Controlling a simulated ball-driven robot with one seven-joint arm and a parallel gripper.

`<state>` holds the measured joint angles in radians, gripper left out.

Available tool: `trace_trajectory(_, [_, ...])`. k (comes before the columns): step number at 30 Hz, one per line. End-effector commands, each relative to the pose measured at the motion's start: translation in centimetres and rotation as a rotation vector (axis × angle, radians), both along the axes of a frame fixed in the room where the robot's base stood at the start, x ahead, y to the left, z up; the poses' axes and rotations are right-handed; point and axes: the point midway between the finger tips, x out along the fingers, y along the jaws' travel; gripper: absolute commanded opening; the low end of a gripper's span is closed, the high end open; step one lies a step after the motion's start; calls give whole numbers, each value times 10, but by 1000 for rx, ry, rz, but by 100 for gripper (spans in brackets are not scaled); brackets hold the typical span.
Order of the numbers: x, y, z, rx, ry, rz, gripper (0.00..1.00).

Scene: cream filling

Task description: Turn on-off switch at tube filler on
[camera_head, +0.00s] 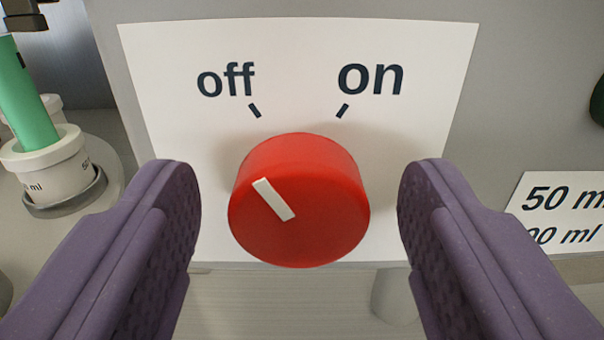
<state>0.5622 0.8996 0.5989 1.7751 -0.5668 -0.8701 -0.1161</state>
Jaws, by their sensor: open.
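The on-off switch is a round red knob (325,225) in the middle of the view. It sits on a white label (300,60) marked "off" at the left and "on" at the right, each with a short black tick. The white mark (273,199) on the knob slants up to the left, toward "off". My gripper (300,210) is open, with one purple finger on each side of the knob. Gaps show between both fingers and the knob, so neither touches it.
The label is on a grey panel (520,80). A second label with "50 ml" (565,200) is at the right. At the left, a green tube (27,105) stands in a white holder (48,170). A pale surface (290,305) lies below the panel.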

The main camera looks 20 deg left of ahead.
Motion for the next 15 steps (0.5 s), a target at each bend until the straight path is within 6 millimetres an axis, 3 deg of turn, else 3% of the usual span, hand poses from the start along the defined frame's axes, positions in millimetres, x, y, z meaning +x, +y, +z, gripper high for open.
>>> trace_trajectory(5, [0,0,0,0,0,0,66])
trace_trajectory(12, [0,0,1,0,0,0,12])
trace_trajectory(15, [0,0,1,1,0,0,12])
